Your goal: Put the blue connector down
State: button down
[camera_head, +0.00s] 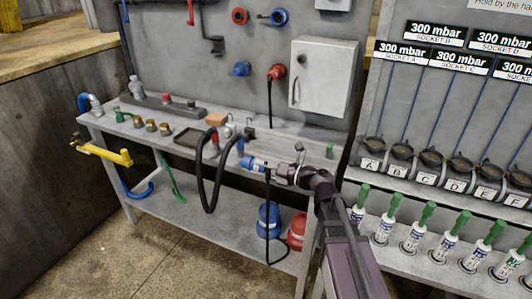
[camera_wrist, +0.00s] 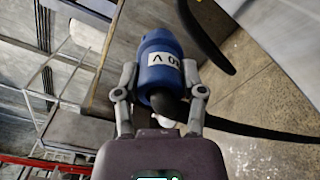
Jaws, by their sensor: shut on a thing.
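The blue connector (camera_wrist: 160,65) is a blue cylinder with a white label ending in "0 V" and a black cable at its near end. My gripper (camera_wrist: 163,78) is shut on it, one finger on each side, in the wrist view. In the head view the blue connector (camera_head: 253,163) is at the front edge of the workbench (camera_head: 285,150), left of my gripper (camera_head: 280,169). Its black cable hangs down in front of the bench. I cannot tell whether the connector touches the bench top.
A black hose (camera_head: 207,185) loops over the bench front. A dark tray (camera_head: 188,137), several brass fittings and a small green item (camera_head: 329,151) stand on the bench. A blue socket (camera_head: 241,69) and a red plug (camera_head: 276,72) are on the back panel. A socket rack stands right.

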jog(key=w, duration=0.4)
jog(key=w+d, duration=0.1)
jog(key=w, duration=0.4)
jog(key=w+d+f+b, duration=0.1)
jog(key=w, duration=0.3)
jog(key=shift+w+f, duration=0.1)
jog(key=shift+w, duration=0.05)
jog(key=shift+f, duration=0.1)
jog(key=shift+f+b, duration=1.7)
jog(key=shift+b, duration=0.15)
jog(key=shift+f, duration=0.2)
jog(key=shift+c, duration=0.9)
grip_release()
jog(key=shift+r, duration=0.1)
jog(key=shift+r, duration=0.15)
jog(key=shift+d, duration=0.15)
jog(key=shift+v, duration=3.65)
